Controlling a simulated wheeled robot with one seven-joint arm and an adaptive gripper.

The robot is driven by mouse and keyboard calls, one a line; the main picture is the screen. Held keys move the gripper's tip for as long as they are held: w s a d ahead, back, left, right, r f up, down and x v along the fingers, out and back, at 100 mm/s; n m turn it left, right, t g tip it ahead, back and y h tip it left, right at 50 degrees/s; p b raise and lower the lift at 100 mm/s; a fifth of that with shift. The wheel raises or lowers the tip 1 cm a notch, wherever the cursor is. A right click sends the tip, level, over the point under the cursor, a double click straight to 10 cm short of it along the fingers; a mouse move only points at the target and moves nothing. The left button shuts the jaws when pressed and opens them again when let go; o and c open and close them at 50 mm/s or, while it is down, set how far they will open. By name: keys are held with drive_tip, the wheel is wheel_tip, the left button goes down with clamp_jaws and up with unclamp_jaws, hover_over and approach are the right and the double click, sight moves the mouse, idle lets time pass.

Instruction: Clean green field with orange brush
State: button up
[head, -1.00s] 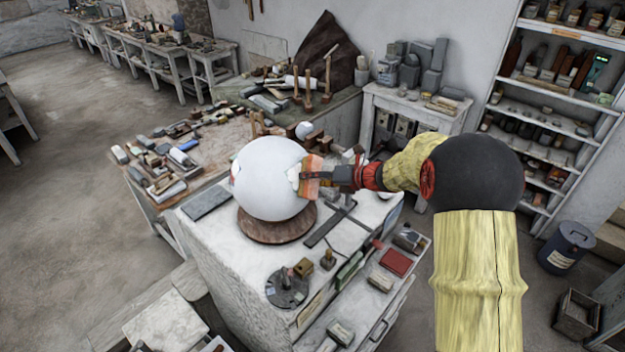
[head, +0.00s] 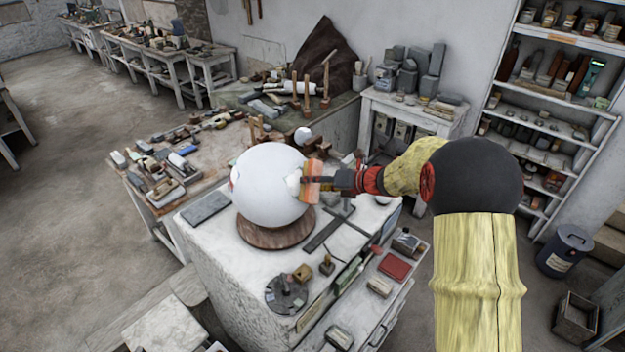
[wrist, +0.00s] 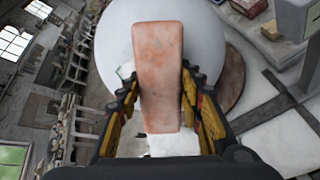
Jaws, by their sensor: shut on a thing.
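A large white plaster sphere (head: 262,190) sits on a round brown base (head: 275,237) on the worktable. My gripper (wrist: 160,100) is shut on the orange brush (wrist: 158,60), its fingers on both sides of it. In the head view the brush (head: 312,182) stands upright at the sphere's right side, very close to it; I cannot tell whether it touches. A pale, irregular patch (head: 293,184) shows on the sphere beside the brush. The rest of any green field is hidden or not distinguishable.
The white worktable (head: 215,250) holds a dark flat slab (head: 206,208), a round dark disc with tools (head: 286,294) and small stamps. A red box (head: 394,267) lies on the right ledge. A tool-covered bench (head: 165,175) stands behind left. Open floor (head: 60,240) lies left.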

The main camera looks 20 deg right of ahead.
drive_tip(key=shift+s+f, duration=0.1)
drive_tip(key=shift+s, duration=0.4)
drive_tip(key=shift+w, duration=0.1)
drive_tip(key=shift+p+v, duration=0.4)
drive_tip(key=shift+v, duration=0.45)
drive_tip(key=shift+s+d, duration=0.25)
drive_tip(key=shift+s, duration=0.05)
drive_tip(key=shift+r, duration=0.25)
drive_tip(key=p+v, duration=0.2)
drive_tip(key=v, duration=0.2)
